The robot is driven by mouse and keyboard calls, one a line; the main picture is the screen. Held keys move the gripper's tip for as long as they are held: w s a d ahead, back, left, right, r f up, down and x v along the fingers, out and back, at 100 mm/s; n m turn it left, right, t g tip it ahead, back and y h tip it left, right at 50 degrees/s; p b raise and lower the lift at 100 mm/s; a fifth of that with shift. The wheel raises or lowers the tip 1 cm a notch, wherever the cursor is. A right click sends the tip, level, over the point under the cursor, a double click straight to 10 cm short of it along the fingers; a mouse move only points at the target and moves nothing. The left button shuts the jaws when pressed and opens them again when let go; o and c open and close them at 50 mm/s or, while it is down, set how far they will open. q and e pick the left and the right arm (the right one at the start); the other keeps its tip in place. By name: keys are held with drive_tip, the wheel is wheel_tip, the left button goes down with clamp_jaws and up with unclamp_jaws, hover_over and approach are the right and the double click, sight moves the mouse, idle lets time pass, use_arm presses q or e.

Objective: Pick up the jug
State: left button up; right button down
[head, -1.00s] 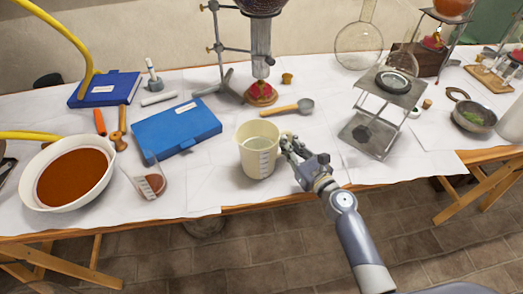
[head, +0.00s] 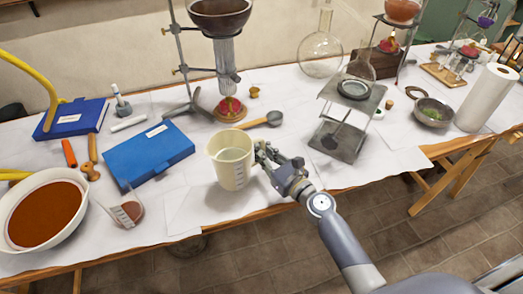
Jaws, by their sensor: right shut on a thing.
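The jug (head: 229,172) is a cream, semi-clear measuring jug with marks on its side and a pale liquid inside. It stands near the front edge of the white-covered table, tilted slightly in the picture. My right gripper (head: 262,158) is at the jug's right side and is shut on it, at the handle side. The fingers hide most of the handle. I cannot tell whether the jug's base is clear of the table. My left gripper is not in view.
A blue case (head: 148,154) and a small beaker (head: 127,212) are left of the jug. A metal stand (head: 340,140) is to the right. A bowl of brown-red liquid (head: 45,216) is at far left.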

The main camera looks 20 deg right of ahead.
drive_tip(key=s+a+r+b, duration=0.1)
drive_tip(key=s+a, duration=0.1)
drive_tip(key=s, duration=1.3)
drive_tip(key=shift+r, duration=0.2)
drive_tip(key=shift+b, duration=0.3)
idle(1.0)
